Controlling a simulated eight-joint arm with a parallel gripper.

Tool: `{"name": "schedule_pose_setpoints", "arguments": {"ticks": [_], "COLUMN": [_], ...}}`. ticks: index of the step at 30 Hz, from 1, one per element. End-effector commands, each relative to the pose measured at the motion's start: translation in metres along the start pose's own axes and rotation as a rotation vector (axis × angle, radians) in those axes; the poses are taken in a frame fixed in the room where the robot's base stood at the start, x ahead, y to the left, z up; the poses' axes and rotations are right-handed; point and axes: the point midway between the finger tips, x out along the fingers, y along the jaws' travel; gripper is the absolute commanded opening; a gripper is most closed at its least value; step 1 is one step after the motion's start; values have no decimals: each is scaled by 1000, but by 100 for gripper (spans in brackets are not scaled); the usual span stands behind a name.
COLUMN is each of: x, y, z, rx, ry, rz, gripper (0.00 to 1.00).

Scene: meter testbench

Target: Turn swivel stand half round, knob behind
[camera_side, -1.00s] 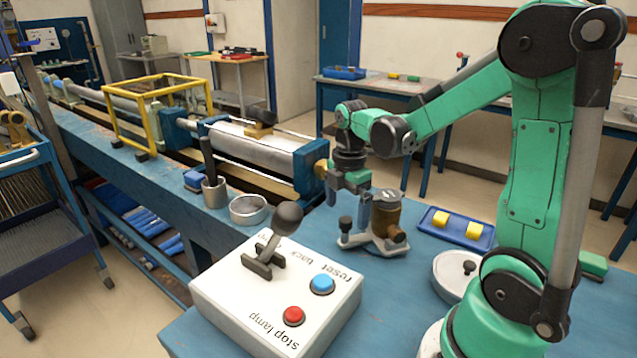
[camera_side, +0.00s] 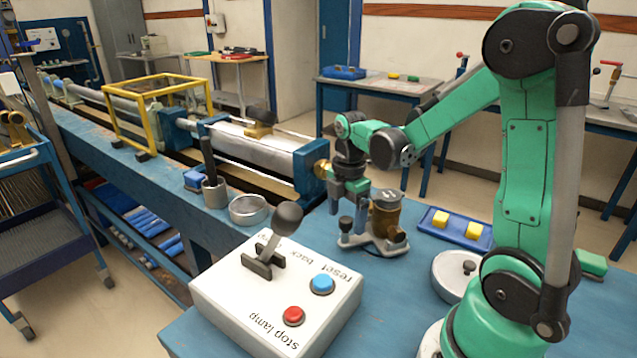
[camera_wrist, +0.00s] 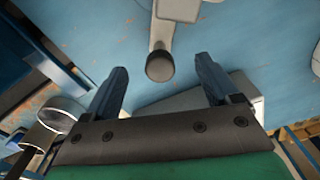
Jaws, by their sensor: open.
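The swivel stand (camera_side: 372,241) is on the blue bench, with a brass-coloured meter body (camera_side: 386,215) upright on it. Its black knob (camera_side: 345,223) is on the left side of the stand in the side view. In the wrist view the knob (camera_wrist: 160,66) lies between and slightly beyond my two fingertips, at the end of a grey arm of the stand (camera_wrist: 164,30). My gripper (camera_side: 360,205) is open, just above and beside the knob; it also shows in the wrist view (camera_wrist: 161,76). I cannot tell whether a finger touches the stand.
A white control box (camera_side: 275,300) with a lever, blue button and red button stands in front. A blue tray (camera_side: 452,239) with yellow blocks lies right of the stand. A round white lidded thing (camera_side: 455,275) is near my base. A metal ring dish (camera_side: 249,209) is to the left.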

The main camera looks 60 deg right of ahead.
Motion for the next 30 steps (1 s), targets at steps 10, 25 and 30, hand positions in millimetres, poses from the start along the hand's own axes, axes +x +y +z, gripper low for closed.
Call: {"name": "schedule_pose_setpoints", "arguments": {"ticks": [10,25,30], "x": [0,0,0], "y": [-4,-22,-26], "z": [-1,-4,-4], "rx": [0,0,0], "ry": [0,0,0], "rz": [0,0,0], "gripper": [82,82,82]}}
